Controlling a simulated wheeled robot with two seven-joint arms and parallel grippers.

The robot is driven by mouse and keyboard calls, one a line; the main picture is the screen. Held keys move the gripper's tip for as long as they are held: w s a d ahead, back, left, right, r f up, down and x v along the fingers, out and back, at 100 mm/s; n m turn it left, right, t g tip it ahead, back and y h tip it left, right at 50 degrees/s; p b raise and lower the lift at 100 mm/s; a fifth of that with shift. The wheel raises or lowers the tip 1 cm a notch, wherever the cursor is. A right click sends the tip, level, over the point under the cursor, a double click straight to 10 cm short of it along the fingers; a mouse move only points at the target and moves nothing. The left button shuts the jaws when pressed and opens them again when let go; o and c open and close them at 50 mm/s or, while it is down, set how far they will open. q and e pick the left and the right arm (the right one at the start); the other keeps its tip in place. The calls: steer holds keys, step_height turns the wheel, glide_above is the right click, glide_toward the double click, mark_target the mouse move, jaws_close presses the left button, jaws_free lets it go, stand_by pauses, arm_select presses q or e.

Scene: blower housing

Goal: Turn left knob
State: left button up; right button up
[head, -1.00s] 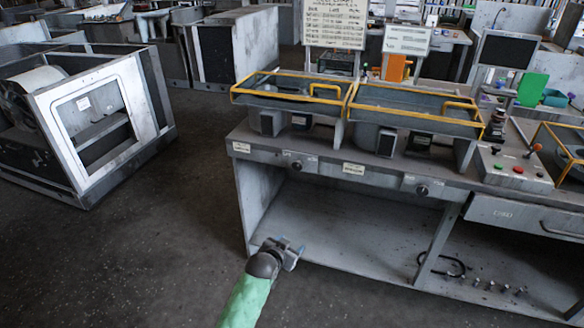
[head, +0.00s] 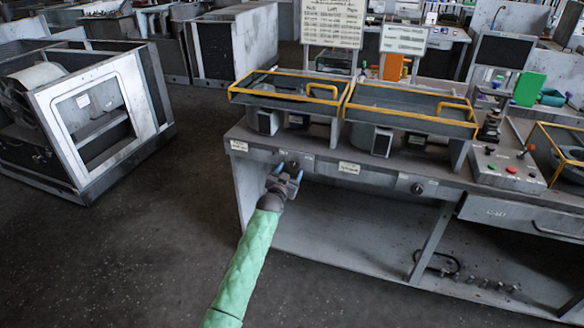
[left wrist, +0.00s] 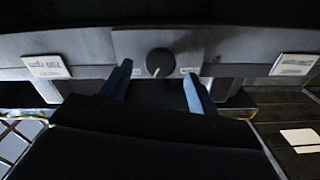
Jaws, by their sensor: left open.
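The left knob (left wrist: 160,62) is a round dark knob with a pale mark, on a grey plate on the bench's front panel. In the left wrist view it sits ahead of my left gripper (left wrist: 158,88), between the lines of its two blue fingers. The fingers are open and empty, and look apart from the knob. In the head view my left gripper (head: 287,172) is at the front panel, and the left knob (head: 294,165) is largely hidden behind it. Another knob (head: 416,188) is farther right on the same panel. My right gripper is not in view.
The grey workbench (head: 250,158) carries two yellow-framed trays (head: 410,110). A control box (head: 508,168) with buttons and a lever stands at the right. Below the panel is an open shelf (head: 345,235). A metal housing (head: 95,120) stands on the floor at left, with clear floor between.

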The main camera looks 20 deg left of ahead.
mark_target(295, 163)
arm_select(q)
steer(key=shift+w, duration=1.3)
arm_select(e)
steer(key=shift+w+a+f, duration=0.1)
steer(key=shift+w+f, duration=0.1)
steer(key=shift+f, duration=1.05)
arm_select(q)
steer(key=c, duration=1)
steer(key=shift+o, duration=0.2)
steer(key=shift+n+p, duration=0.3)
steer(key=shift+n, duration=2.4)
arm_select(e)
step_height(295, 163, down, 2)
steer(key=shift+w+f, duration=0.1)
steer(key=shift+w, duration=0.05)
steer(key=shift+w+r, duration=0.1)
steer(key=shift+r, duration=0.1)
arm_select(q)
steer(key=o, duration=1)
steer(key=shift+c, duration=0.2)
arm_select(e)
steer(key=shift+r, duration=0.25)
